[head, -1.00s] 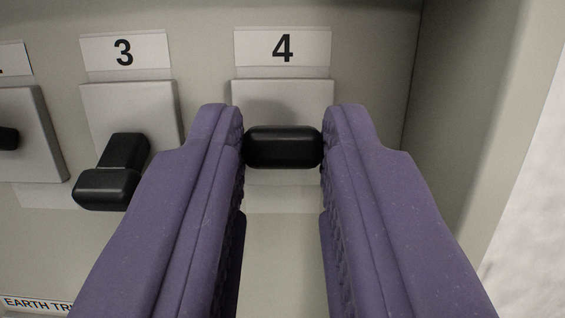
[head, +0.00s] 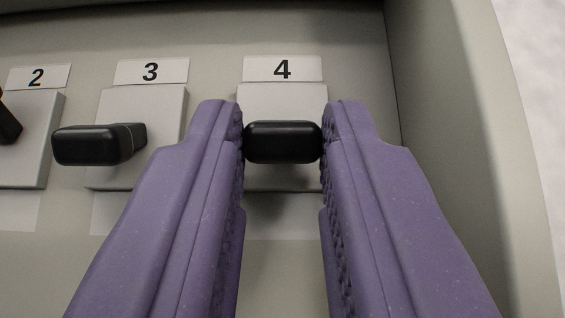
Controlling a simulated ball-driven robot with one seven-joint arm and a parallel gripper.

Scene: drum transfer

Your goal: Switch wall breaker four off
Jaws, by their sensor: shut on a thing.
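The black handle of breaker four (head: 283,142) sits between the two purple fingers of my gripper (head: 283,143). Both fingertips touch its ends, so my gripper is shut on it. The handle covers part of its grey breaker plate (head: 283,97), under the label "4" (head: 282,69). The lower part of the plate shows between the fingers, with a shadow below the handle. Which way the handle tilts is hard to tell, because I look almost straight along it.
Breaker three's black handle (head: 92,145) sticks out close to my left finger. Breaker two's handle (head: 8,122) is cut off at the left edge. The cabinet's side wall (head: 450,130) rises close to the right of breaker four.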

